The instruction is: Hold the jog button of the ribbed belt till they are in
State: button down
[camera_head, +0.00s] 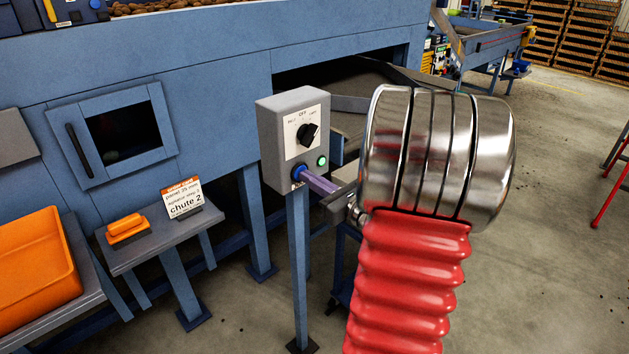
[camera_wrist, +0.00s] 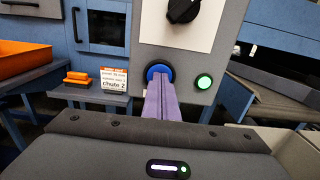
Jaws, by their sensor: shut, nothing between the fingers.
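A grey control box (camera_head: 277,142) stands on a blue post. On its face are a black rotary knob (camera_head: 307,133), a lit green lamp (camera_head: 322,161) and a blue jog button (camera_head: 298,171). My gripper (camera_head: 304,176) is shut and empty, its purple fingers pointing at the blue button. In the wrist view the fingertips (camera_wrist: 159,80) overlap the lower part of the button (camera_wrist: 158,69) and appear to touch it. How far the button is pressed cannot be told. A dark belt (camera_head: 372,85) shows behind the box, partly hidden by my arm.
A small shelf (camera_head: 160,240) left of the post holds an orange block (camera_head: 126,228) and a "chute 2" card (camera_head: 182,198). An orange bin (camera_head: 38,268) stands at the far left. A blue machine frame (camera_head: 215,85) fills the back.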

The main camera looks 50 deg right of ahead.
jog(key=s, duration=1.4)
jog(key=shift+a, duration=0.3)
jog(key=shift+w, duration=0.1)
dwell(1.5)
jog(key=w+a+f+n+g+y, duration=0.1)
jog(key=w+a+n+g+y, duration=0.25)
jog(key=a+n, duration=0.45)
jog(key=w+a+f+n+g+y, duration=0.1)
jog(key=w+a+n+g+y, duration=0.3)
jog(key=a, duration=0.8)
jog(key=s+a+f+n+g+h, duration=0.25)
jog(key=s+a+n+g, duration=0.6)
jog(key=a+n, duration=0.65)
jog(key=r+n+t+h, duration=0.1)
jog(key=n, duration=0.2)
jog(key=r+n+t+h, duration=0.1)
jog(key=r+n, duration=0.1)
jog(key=n, duration=0.1)
jog(key=s+r+n+t+h, duration=0.1)
jog(key=r+n+h, duration=0.1)
jog(key=n, duration=0.1)
jog(key=shift+d+r+n+t, duration=0.15)
jog(key=shift+d+n+t, duration=0.15)
jog(key=shift+d, duration=0.1)
